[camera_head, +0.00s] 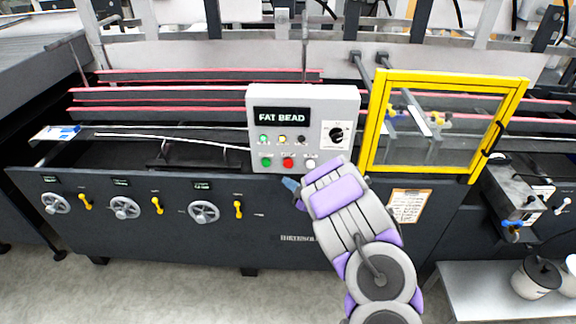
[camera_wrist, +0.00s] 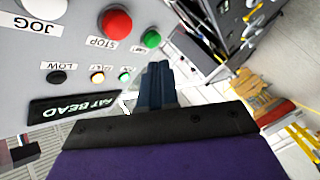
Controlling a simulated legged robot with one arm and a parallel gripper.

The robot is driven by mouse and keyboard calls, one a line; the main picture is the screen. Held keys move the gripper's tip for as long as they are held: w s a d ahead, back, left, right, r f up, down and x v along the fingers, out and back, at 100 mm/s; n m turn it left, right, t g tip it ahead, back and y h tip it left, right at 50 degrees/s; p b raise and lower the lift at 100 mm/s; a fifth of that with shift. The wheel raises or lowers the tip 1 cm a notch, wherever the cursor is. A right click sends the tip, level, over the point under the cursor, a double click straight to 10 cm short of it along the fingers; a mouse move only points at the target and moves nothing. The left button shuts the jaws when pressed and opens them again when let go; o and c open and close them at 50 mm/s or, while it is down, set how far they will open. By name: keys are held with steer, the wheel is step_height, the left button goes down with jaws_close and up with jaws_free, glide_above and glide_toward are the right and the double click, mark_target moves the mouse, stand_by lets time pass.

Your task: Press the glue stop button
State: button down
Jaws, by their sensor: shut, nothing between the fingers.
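The grey control panel (camera_head: 349,101) reads "FAT BEAD" and stands on the front of the machine. Its red button (camera_head: 288,162) sits in the lower row; in the wrist view the red button (camera_wrist: 115,22) is large, with an upside-down "STOP" label beside it. A green button (camera_head: 265,162) is to its left in the head view; the wrist view shows this green button (camera_wrist: 151,38) close to my fingertips. My gripper (camera_head: 290,184) is shut and empty, just below the lower buttons in the head view. The fingers (camera_wrist: 157,72) look apart from the red button.
A white button (camera_head: 311,163) marked "JOG" is right of the red one. Small lamps (camera_head: 282,138) and a black knob (camera_head: 337,134) are above. A yellow-framed guard (camera_head: 373,120) stands right of the panel. Handwheels (camera_head: 204,211) line the lower left front.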

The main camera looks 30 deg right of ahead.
mark_target(288, 164)
steer(key=shift+w+d, duration=0.7)
steer(key=shift+w, duration=0.35)
steer(key=shift+w+d, duration=0.7)
steer(key=shift+w, duration=0.3)
steer(key=shift+w+r+b, duration=0.1)
steer(key=shift+b, duration=0.25)
steer(key=shift+w+d, duration=0.15)
steer(key=shift+d, duration=0.05)
stand_by(0.3)
steer(key=shift+w+d, duration=0.25)
steer(key=shift+w, duration=0.2)
stand_by(0.8)
stand_by(0.4)
steer(key=shift+s+a+b, duration=0.4)
steer(key=shift+s+a, duration=0.1)
steer(key=shift+s, duration=0.3)
